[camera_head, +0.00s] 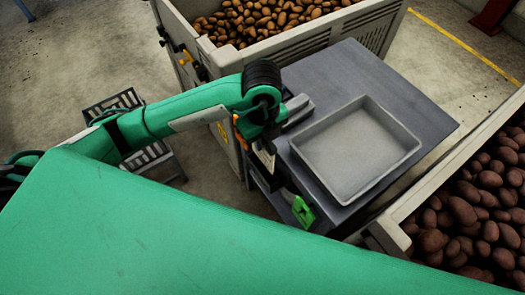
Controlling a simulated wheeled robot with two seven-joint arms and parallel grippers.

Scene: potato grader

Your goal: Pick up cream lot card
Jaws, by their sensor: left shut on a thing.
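My left gripper (262,148) is at the left edge of the grey-topped table, with my green arm coming in from the left. It is shut on a small pale card with dark marks, which looks like the cream lot card (266,159). The card is seen at a steep angle and the fingers hide part of it. My right gripper is not in view.
An empty grey tray (355,148) sits on the table (412,105). A bright green piece (303,211) is at the table's near left edge. Potato crates stand behind (290,45) and at the right (398,236). A dark slatted crate (160,155) is at left.

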